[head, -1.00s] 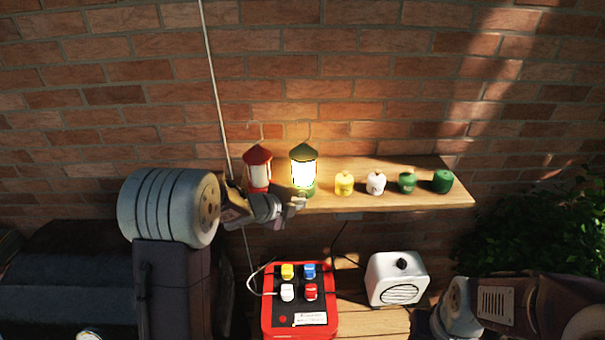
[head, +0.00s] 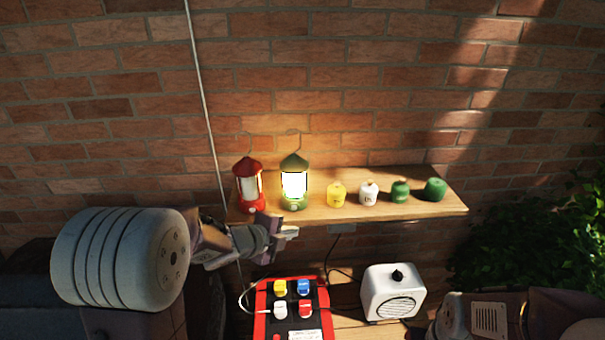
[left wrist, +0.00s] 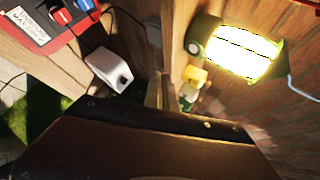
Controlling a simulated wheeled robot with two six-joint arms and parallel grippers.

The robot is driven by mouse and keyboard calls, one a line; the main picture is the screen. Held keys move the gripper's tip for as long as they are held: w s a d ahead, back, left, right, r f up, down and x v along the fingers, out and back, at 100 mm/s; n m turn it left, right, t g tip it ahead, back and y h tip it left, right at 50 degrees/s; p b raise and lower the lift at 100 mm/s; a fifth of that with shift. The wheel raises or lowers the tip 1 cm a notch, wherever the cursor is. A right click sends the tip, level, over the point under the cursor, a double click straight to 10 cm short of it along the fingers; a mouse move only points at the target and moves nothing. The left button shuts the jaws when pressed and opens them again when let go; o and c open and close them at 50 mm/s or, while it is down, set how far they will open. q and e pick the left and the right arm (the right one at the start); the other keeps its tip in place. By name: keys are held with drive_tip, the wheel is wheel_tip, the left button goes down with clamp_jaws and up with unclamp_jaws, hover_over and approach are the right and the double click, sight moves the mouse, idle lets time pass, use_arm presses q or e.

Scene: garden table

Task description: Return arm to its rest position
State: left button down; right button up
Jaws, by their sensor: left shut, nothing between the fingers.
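My left gripper (head: 290,232) is shut and empty. In the head view it is just below and in front of the shelf edge, under the green lantern (head: 294,182), apart from it. The green lantern stands upright and glows; it also shows lit in the left wrist view (left wrist: 240,50). A red lantern (head: 249,188), unlit, stands to its left on the wooden shelf (head: 420,204). My right arm comes in at the lower right of the head view, and its gripper is out of view.
A red box (head: 261,322) with coloured knobs and a white speaker-like box (head: 393,292) stand on the lower surface. Several small canisters, including a yellow one (head: 336,195), line the shelf's right part. A leafy bush (head: 520,240) is at the right, a brick wall behind.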

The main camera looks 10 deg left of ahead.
use_arm(q)
drive_tip(key=d+f+b, duration=0.3)
drive_tip(key=f+b, duration=0.4)
drive_tip(key=s+a+f+n+g+y+b, duration=0.2)
drive_tip(key=s+a+f+n+b, duration=0.15)
drive_tip(key=f+n, duration=0.3)
drive_tip(key=s+a+f+n+g+y+b, duration=0.1)
drive_tip(key=s+a+f+n+y+b, duration=0.2)
drive_tip(key=s+f+n, duration=0.4)
drive_tip(key=s+d+f+n+g, duration=0.1)
drive_tip(key=s+f+n+g, duration=0.4)
drive_tip(key=s+n, duration=0.3)
drive_tip(key=s+g, duration=0.1)
drive_tip(key=s, duration=0.2)
drive_tip(key=shift+w+f+n, duration=0.1)
drive_tip(key=shift+n, duration=0.15)
